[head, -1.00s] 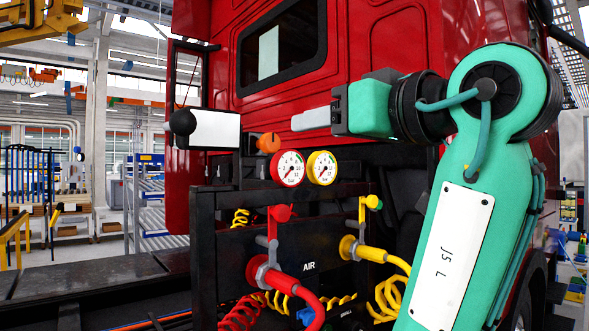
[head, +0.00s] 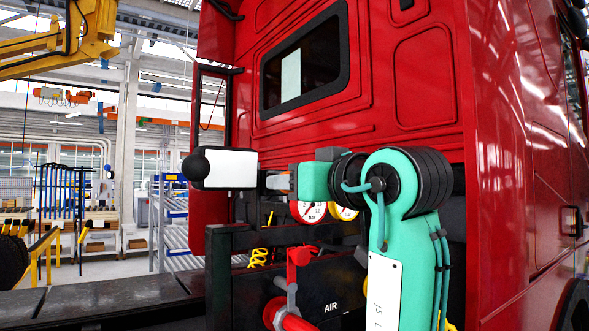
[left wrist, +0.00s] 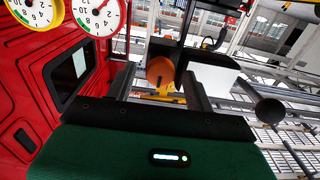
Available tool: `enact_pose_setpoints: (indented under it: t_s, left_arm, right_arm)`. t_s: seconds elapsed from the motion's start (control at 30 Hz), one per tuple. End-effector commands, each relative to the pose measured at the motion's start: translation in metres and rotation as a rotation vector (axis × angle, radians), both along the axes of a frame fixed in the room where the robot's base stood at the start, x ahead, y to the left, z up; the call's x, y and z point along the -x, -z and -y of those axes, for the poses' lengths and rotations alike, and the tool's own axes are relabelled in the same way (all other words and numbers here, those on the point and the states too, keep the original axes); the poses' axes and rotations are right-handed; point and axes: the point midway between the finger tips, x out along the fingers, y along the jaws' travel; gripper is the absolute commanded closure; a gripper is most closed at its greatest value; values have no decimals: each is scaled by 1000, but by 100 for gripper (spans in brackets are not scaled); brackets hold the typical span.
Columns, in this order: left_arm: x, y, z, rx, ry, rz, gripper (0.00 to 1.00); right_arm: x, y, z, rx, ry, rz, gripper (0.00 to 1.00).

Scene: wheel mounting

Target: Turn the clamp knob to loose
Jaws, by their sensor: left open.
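The orange clamp knob (left wrist: 160,71) shows in the left wrist view, on a dark bracket beside a box with a white face (left wrist: 208,76). My left gripper (left wrist: 158,82) is open, with one finger on each side of the knob; I cannot tell whether they touch it. In the head view my left gripper (head: 272,182) is level with the white-faced box (head: 228,169), just to its right, and its fingers largely hide the knob. My right gripper is not in view.
Two gauges (head: 308,211) sit just below my gripper. A black panel with a red air coupling (head: 298,258) stands below them. The red truck cab (head: 390,60) rises behind. A black ball (head: 196,165) is at the box's left end.

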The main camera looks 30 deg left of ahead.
Motion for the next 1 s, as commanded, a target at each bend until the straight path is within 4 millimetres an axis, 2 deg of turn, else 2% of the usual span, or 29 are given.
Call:
enact_pose_setpoints:
  t_s: [0.13, 0.43, 0.6, 0.67, 1.0]
  left_arm:
    - [-4, 0, -9, 0, 0, -1, 46]
    - [-5, 1, -11, 0, 0, -1, 46]
    - [-5, 1, -11, 0, 0, -1, 80]
    - [-4, 1, -11, 0, 0, 0, 90]
    - [-4, 2, -10, 16, 1, 39, 90]
  right_arm:
    - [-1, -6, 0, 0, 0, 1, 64]
    - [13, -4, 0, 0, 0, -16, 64]
    - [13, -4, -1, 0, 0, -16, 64]
    - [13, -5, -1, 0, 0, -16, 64]
    - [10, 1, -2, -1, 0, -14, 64]
